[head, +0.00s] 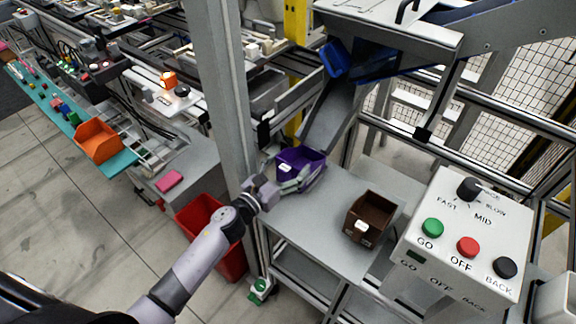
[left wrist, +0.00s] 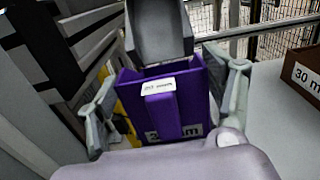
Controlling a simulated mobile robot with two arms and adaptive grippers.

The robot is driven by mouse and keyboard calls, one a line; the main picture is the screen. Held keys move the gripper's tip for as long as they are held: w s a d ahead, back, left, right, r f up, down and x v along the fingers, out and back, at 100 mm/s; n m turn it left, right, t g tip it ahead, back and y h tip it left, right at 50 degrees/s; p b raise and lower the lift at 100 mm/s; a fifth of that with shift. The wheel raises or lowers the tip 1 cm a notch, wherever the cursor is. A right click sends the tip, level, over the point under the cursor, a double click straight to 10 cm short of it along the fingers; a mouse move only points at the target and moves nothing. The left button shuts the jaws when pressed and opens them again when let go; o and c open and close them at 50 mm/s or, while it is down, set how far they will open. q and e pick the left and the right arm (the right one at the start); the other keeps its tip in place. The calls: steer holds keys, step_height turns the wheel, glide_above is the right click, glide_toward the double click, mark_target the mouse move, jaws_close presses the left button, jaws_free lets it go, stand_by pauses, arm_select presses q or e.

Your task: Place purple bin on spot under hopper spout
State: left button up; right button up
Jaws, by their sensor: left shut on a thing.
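The purple bin (head: 300,163) is at the back left of the grey table, just below the lower end of the grey hopper spout (head: 330,115). My left gripper (head: 293,185) is shut on the purple bin. In the left wrist view the bin (left wrist: 170,100) sits upright between the two fingers of my left gripper (left wrist: 168,105), and the spout (left wrist: 160,30) is right behind and above it. Whether the bin's base touches the table is hidden. My right gripper is not in view.
A brown bin (head: 369,216) stands on the grey table (head: 315,228), right of the purple bin. A control box (head: 465,235) with buttons is at the right. A grey post (head: 219,90) and red bin (head: 198,214) are left of the table. The table's front middle is clear.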

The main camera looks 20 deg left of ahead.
arm_select(q)
steer(key=shift+f, duration=0.15)
steer(key=o, duration=1.3)
steer(key=shift+s+a, duration=0.1)
steer(key=shift+s, duration=0.05)
steer(key=b+v, duration=0.1)
steer(key=v, duration=0.6)
steer(key=shift+s, duration=0.1)
